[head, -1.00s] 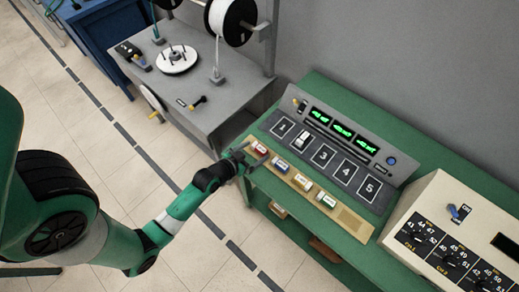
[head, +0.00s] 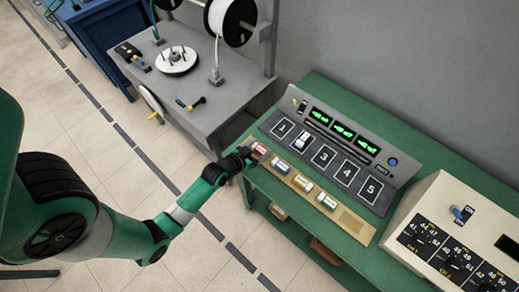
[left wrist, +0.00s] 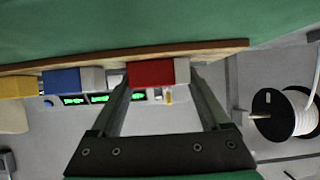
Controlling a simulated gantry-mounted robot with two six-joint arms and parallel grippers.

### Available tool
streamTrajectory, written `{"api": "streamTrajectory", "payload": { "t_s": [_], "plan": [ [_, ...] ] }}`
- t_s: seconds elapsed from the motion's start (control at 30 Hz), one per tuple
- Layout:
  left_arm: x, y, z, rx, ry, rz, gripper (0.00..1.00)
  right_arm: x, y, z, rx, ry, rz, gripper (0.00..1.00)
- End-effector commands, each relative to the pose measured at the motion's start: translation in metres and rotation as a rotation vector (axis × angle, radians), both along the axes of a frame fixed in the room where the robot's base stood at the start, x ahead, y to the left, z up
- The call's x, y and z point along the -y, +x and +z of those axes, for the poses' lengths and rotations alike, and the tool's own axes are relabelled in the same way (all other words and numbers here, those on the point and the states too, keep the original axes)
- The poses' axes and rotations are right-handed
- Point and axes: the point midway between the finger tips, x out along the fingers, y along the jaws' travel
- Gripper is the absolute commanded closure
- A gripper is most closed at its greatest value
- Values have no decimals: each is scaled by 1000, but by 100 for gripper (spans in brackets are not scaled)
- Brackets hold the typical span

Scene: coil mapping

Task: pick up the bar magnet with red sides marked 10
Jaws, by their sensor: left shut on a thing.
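The red-sided bar magnet (head: 259,149) is at the left end of the wooden strip (head: 351,219) at the green bench's front edge. In the left wrist view the red magnet (left wrist: 153,73) has a grey end and sits between my fingers. Its marking cannot be read. My left gripper (head: 249,154) is shut on it, reaching in from the left. The magnet appears still at the strip; any gap beneath it cannot be told. My right gripper is not in view.
A blue block (head: 281,166), a yellow one (head: 303,183) and a green one (head: 327,200) stand along the strip. Behind is a panel with numbered pads (head: 323,156); pad 2 holds a pale block (head: 301,140). A beige dial box (head: 455,235) stands at right.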

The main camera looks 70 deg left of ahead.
Motion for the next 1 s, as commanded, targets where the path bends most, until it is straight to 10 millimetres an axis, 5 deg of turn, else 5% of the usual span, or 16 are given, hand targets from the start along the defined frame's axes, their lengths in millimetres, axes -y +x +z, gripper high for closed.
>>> {"api": "streamTrajectory", "payload": {
  "t_s": [0.27, 0.47, 0.7, 1.0],
  "plan": [
    [0, 0, 6, 1, 0, 0, 83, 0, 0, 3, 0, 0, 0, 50],
    [0, 0, 38, 3, 3, 0, 83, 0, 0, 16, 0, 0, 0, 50],
    [44, -35, 102, 0, 2, -5, 83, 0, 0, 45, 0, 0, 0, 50],
    [101, -80, 123, -3, 2, -11, 83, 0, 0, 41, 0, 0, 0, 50]
  ]
}}
